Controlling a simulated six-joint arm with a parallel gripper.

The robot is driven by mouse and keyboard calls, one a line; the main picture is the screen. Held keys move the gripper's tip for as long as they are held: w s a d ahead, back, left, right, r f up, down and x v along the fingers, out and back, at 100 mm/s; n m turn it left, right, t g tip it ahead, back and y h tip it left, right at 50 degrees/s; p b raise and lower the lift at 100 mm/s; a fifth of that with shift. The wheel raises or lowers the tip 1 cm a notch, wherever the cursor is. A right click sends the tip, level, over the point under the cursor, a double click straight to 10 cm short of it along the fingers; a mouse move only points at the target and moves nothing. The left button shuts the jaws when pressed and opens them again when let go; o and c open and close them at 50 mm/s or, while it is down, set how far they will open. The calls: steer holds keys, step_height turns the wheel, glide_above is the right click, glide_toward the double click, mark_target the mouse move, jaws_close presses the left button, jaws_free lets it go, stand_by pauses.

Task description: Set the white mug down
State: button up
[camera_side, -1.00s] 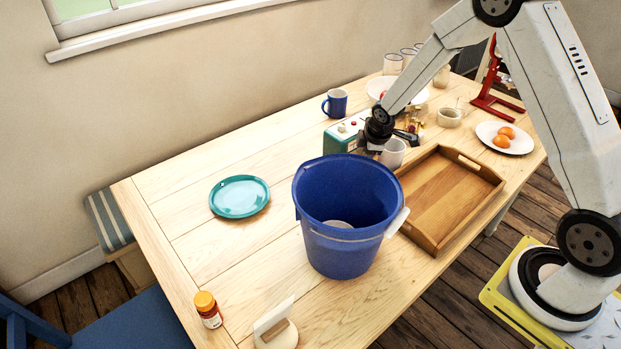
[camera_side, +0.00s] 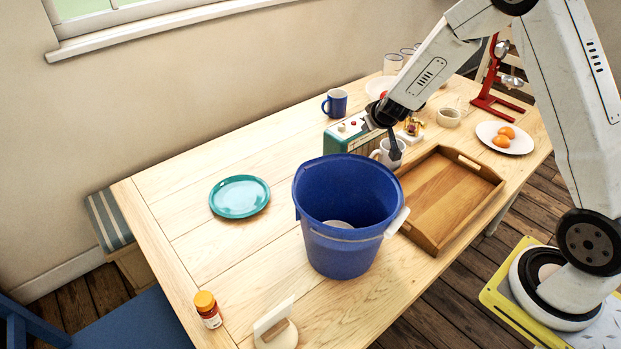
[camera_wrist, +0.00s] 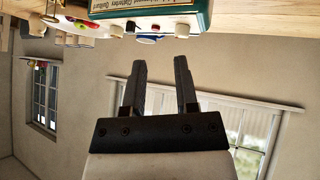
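The white mug (camera_side: 384,159) is in the side view, between the green appliance and the wooden tray, with its handle at the left. It looks upright; whether its base touches the table is hidden behind the blue bucket's rim area. My gripper (camera_side: 394,151) points down at the mug, its dark fingers overlapping the mug's right side in the picture. In the wrist view my gripper (camera_wrist: 161,75) has its two fingers apart, with no mug visible between them. Whether a finger touches the mug I cannot tell.
A blue bucket (camera_side: 340,245) stands in front, a wooden tray (camera_side: 440,205) to the right. The green appliance (camera_side: 340,140) is close on the left; it also shows in the wrist view (camera_wrist: 150,10). A blue mug (camera_side: 336,103) stands behind. Bare table surrounds the teal plate (camera_side: 239,196).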

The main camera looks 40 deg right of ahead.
steer(key=shift+s+d+m+h, duration=0.7)
steer(key=shift+d+m, duration=0.35)
steer(key=shift+m, duration=0.45)
glide_toward(386, 158)
steer(key=w+a+f, duration=0.2)
steer(key=w, duration=0.3)
steer(key=shift+w+d+f+g, duration=0.15)
steer(key=shift+w+d+f, duration=0.1)
steer(key=shift+f, duration=0.2)
steer(key=shift+w+d+f+g, duration=0.15)
steer(key=shift+w+d+f, duration=0.15)
steer(key=shift+f, duration=0.15)
steer(key=shift+w+f, duration=0.1)
steer(key=shift+x, duration=2.45)
jaws_close()
